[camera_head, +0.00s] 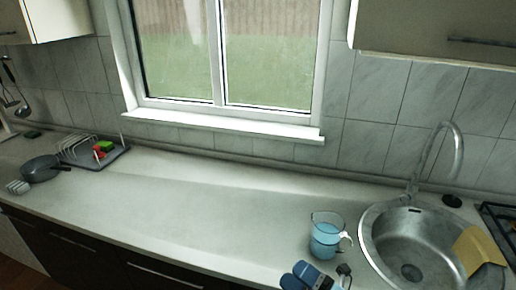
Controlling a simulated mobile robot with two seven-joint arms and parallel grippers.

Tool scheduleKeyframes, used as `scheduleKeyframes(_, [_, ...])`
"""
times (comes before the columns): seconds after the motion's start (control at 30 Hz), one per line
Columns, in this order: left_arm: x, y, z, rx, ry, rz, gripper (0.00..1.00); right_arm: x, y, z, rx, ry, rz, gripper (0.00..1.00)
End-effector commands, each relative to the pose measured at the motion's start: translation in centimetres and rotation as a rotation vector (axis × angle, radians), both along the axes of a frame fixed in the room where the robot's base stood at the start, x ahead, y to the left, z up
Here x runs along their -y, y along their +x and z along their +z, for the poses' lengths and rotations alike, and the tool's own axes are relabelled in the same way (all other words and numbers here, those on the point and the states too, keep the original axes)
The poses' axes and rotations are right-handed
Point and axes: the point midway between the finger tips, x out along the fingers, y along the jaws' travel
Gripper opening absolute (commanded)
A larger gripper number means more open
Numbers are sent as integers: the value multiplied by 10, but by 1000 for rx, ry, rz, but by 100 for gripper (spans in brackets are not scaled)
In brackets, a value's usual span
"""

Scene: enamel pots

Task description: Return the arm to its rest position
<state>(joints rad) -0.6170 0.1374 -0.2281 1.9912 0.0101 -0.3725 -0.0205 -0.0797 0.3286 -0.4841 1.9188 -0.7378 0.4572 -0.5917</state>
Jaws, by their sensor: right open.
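My right gripper (322,277) shows at the bottom edge of the head view, right of centre, just in front of a jug. Its blue and dark parts are partly cut off by the frame edge. It is open, and I see nothing held in it. The jug (326,238), clear with blue in it and a pale handle on its right, stands upright on the counter left of the sink. I cannot tell whether the gripper touches it. My left gripper is not in view.
A round steel sink (374,235) with a tall tap (455,150) is at right, a yellow cloth (478,250) over its edge. A hob (500,222) is at far right. A dish rack (115,155) and dark pan (40,168) stand at left. The middle of the counter (200,205) is clear.

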Motion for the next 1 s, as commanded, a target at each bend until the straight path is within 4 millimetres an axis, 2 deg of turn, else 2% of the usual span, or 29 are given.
scheduleKeyframes(0.03, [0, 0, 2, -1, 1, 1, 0, 16, -4, -19, -208, 120, -81, 81])
scheduleKeyframes(0.17, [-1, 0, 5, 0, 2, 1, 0, 60, -22, -84, -735, 440, -287, 81])
scheduleKeyframes(0.2, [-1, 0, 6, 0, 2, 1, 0, 73, -34, -106, -888, 537, -348, 81])
scheduleKeyframes(0.3, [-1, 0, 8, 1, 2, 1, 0, 96, -70, -155, -1205, 747, -479, 81])
scheduleKeyframes(0.4, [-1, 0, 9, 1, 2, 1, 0, 108, -104, -188, -1422, 896, -576, 81])
scheduleKeyframes(0.5, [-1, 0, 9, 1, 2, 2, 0, 114, -127, -206, -1550, 988, -636, 81])
scheduleKeyframes(0.6, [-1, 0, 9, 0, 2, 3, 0, 116, -137, -214, -1606, 1030, -663, 81])
scheduleKeyframes(1.0, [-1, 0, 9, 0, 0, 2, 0, 116, -138, -215, -1613, 1034, -665, 81])
